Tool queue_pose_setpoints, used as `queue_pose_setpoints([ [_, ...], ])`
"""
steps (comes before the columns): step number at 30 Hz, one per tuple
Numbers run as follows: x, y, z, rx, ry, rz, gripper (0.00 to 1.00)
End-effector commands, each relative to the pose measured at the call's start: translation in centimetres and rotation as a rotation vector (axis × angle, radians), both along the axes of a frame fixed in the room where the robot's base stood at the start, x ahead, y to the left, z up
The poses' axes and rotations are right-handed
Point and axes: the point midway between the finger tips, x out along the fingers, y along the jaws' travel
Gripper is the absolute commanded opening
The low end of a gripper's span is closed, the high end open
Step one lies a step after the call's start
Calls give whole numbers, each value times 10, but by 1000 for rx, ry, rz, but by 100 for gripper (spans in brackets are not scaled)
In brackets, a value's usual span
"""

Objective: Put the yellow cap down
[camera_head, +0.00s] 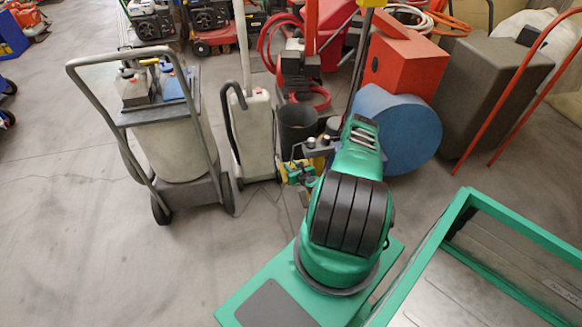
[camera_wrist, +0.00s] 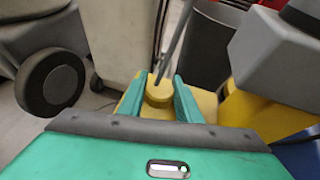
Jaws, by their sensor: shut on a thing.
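The yellow cap (camera_wrist: 158,91) shows in the wrist view between the two green fingers of my gripper (camera_wrist: 161,98). It has a round raised top and a wider yellow part below, partly hidden by the fingers and my gripper body. My gripper is shut on it. In the head view my gripper (camera_head: 298,172) is small, just right of the cream tank's base and low near the floor. The cap cannot be told apart clearly there. I cannot tell whether the cap touches anything below it.
A cream tank (camera_head: 256,130) with a dark hose stands close by, also in the wrist view (camera_wrist: 122,42). A wheeled cart (camera_head: 170,145) is left of it. A dark bin (camera_head: 297,128) and a blue drum (camera_head: 402,132) stand behind. Open floor (camera_head: 80,220) lies front left.

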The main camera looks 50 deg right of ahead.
Motion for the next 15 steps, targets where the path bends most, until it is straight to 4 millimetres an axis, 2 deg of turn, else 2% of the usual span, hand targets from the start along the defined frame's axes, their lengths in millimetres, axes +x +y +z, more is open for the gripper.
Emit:
queue_pose_setpoints([
  [1,0,0,-2,0,0,-1,0],
  [2,0,0,-1,0,0,0,38],
  [3,0,0,-1,0,0,0,48],
  [4,0,0,-1,0,0,0,50],
  [15,-3,1,1,1,1,0,50],
])
